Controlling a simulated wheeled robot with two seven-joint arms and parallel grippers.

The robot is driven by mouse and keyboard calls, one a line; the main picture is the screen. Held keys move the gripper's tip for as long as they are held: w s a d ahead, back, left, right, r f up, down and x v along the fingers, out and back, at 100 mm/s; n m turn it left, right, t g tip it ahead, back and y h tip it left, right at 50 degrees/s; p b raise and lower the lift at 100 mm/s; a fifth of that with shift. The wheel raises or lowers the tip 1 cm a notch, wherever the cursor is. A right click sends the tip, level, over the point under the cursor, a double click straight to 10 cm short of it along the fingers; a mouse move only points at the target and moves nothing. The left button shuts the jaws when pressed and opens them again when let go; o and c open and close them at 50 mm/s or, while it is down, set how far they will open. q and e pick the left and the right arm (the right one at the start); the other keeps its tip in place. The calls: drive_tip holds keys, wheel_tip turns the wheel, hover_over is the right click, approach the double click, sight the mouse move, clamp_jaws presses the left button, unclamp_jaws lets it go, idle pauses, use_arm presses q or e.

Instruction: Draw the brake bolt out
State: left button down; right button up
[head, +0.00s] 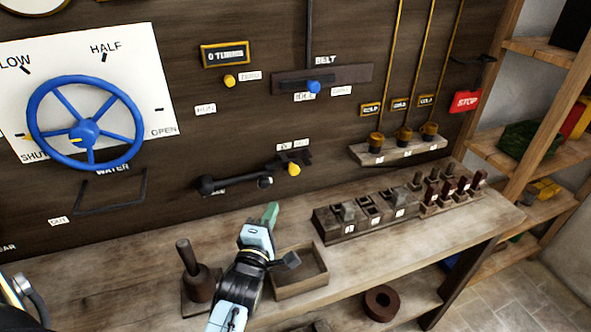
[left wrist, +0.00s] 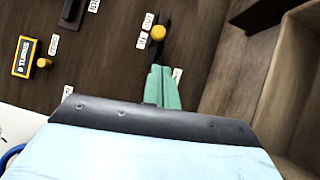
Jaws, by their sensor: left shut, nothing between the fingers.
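My left gripper (head: 270,213) has green fingers pressed together with nothing between them. It is in front of the panel, above the bench, pointing towards the panel. A dark horizontal bolt (head: 235,182) with rounded ends is on the panel up and to the left of the fingertips; I cannot read its label. A yellow knob (head: 293,169) on a dark bracket sits just right of it, with two small labels above. In the left wrist view this knob (left wrist: 158,33) shows just beyond the shut fingers (left wrist: 160,88), apart from them in the picture. My right gripper is not in view.
A blue handwheel (head: 85,122) is at the left, and a belt slider with a blue knob (head: 314,87) is above. On the bench are an open wooden tray (head: 300,284), a dark handled tool (head: 197,275) and a block rack (head: 350,233). Shelves (head: 541,55) stand right.

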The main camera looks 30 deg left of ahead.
use_arm(q)
drive_tip(key=x, duration=1)
drive_tip(key=shift+r, duration=0.3)
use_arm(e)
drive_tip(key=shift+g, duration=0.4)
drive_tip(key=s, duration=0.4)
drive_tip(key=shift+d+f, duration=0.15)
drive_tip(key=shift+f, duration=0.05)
use_arm(q)
drive_tip(key=shift+w, duration=0.15)
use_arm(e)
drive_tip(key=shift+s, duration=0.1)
